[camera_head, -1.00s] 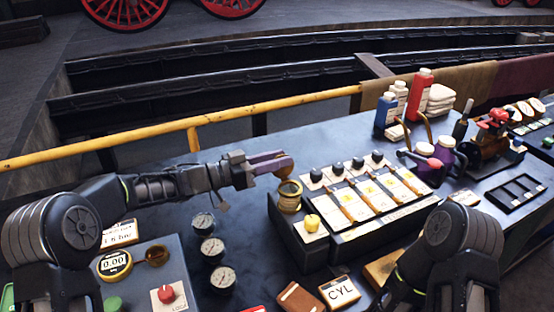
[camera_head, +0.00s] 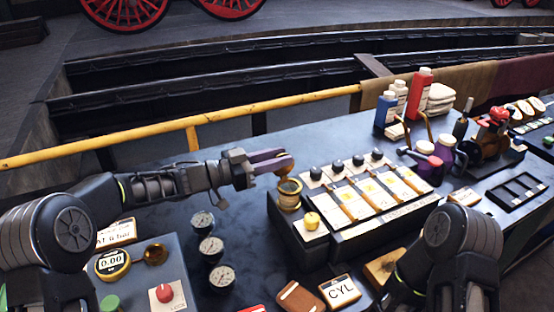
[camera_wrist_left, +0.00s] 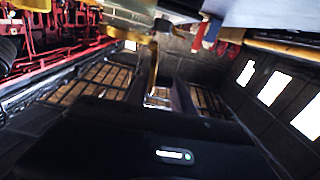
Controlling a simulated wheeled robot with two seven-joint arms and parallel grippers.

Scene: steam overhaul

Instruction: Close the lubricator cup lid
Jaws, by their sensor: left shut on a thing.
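The lubricator cup (camera_head: 289,200) is a small brass cup at the left end of the dark lubricator block. Its brass lid (camera_head: 285,171) stands raised and tilted above the back of the cup, and the cup mouth still shows. My left gripper (camera_head: 284,162) reaches in from the left with its purple fingers at the lid's upper edge, shut on the lid. The fingers partly cover the lid. In the left wrist view a blurred brass shape (camera_wrist_left: 132,32) shows near the top; I cannot tell which part it is. My right gripper is out of frame.
The lubricator block has several black knobs and a yellow knob (camera_head: 312,219). Three gauges (camera_head: 211,248) lie on the bench to the left. A yellow rail (camera_head: 150,133) runs behind. Bottles (camera_head: 420,92) stand at the back right.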

